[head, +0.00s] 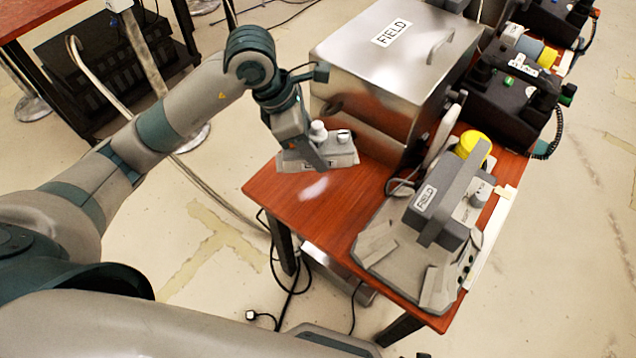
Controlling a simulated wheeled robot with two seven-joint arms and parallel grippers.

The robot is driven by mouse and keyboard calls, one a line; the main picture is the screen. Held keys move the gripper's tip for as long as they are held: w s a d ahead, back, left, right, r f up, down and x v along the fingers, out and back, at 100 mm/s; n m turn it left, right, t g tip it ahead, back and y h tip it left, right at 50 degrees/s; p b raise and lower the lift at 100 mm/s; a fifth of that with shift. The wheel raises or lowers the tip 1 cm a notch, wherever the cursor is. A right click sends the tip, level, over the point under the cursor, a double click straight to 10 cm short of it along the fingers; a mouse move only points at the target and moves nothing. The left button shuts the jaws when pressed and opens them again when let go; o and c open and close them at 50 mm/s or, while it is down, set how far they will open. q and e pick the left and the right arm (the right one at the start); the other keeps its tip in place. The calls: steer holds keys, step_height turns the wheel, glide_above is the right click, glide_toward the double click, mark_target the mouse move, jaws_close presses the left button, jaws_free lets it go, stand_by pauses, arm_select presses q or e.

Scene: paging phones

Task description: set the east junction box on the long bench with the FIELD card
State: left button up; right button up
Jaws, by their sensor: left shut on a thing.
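My left gripper (318,150) is shut on a small grey junction box (343,154) with pale knobs on top. The box is over the left end of the red-brown long bench (285,205), in front of the metal case. A pale reflection shows on the bench top below it; I cannot tell whether the box touches the bench. No marking on it is readable, and the gripper hides part of it. A FIELD card (392,33) is on the lid of the metal case (360,60). My right gripper is not in view.
A grey desk phone (385,250) with a FIELD label (425,197) stands at the bench's near end. A yellow-topped part (472,147) and black phones (510,100) stand farther along. Bare bench lies between the held box and the grey phone. Cables hang below.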

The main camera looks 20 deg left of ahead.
arm_select(q)
steer(key=shift+f, duration=0.1)
step_height(320, 180, down, 5)
steer(key=shift+f, duration=0.5)
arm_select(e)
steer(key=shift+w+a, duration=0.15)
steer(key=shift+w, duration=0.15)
arm_select(q)
steer(key=shift+f+p, duration=0.4)
steer(key=shift+f, duration=1.5)
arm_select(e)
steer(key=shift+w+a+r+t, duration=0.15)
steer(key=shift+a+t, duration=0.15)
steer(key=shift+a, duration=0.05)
